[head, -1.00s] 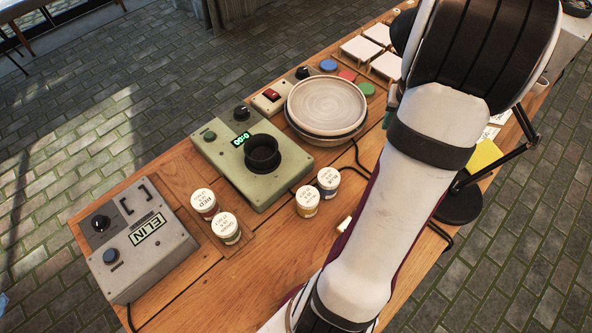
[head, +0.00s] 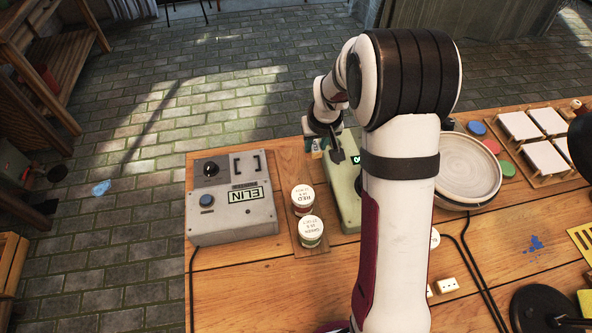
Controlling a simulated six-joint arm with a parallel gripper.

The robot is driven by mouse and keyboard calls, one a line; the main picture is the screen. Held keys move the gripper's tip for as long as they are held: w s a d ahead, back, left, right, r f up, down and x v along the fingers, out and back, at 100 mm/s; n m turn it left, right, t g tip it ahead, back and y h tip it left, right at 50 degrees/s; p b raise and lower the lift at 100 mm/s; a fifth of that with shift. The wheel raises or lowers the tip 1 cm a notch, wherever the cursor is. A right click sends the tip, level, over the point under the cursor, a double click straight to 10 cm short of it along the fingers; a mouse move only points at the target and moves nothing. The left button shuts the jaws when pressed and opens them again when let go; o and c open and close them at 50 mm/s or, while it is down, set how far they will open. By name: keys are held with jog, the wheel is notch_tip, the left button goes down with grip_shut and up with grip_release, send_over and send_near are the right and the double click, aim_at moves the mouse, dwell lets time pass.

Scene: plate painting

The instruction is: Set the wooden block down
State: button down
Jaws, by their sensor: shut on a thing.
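My gripper (head: 327,150) is small in the head view, beyond the upper end of my arm and above the far table edge, between the grey ELIN box and the green machine. Its dark fingers point down. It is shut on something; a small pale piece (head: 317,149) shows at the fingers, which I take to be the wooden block. Its shape is too small to make out. I cannot tell whether it touches the table.
The grey ELIN box (head: 233,211) stands to the left. Red (head: 302,197) and green (head: 311,229) paint jars stand before the gripper. My arm partly hides the green machine (head: 343,194). A round plate (head: 468,168) and white tiles (head: 519,125) are at right.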

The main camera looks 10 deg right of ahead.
send_near(291, 162)
jog(key=shift+w+d+f, duration=0.15)
jog(key=shift+w+f, duration=0.55)
jog(key=shift+f, duration=0.05)
jog(key=x, duration=0.2)
jog(key=s+x, duration=0.1)
jog(key=x, duration=0.1)
jog(key=shift+f, duration=0.2)
jog(key=shift+f, duration=0.1)
jog(key=c, duration=0.6)
grip_release()
jog(key=v, duration=1.2)
jog(key=s+a+r+m+g+y, duration=0.1)
jog(key=s+r, duration=0.3)
jog(key=s, duration=1.2)
jog(key=s+a+r+m+g, duration=0.2)
jog(key=s+r+m, duration=0.2)
jog(key=s, duration=1.2)
jog(key=shift+s+r+m+g+y, duration=0.3)
jog(key=shift+s+r+y, duration=0.1)
jog(key=shift+r, duration=0.2)
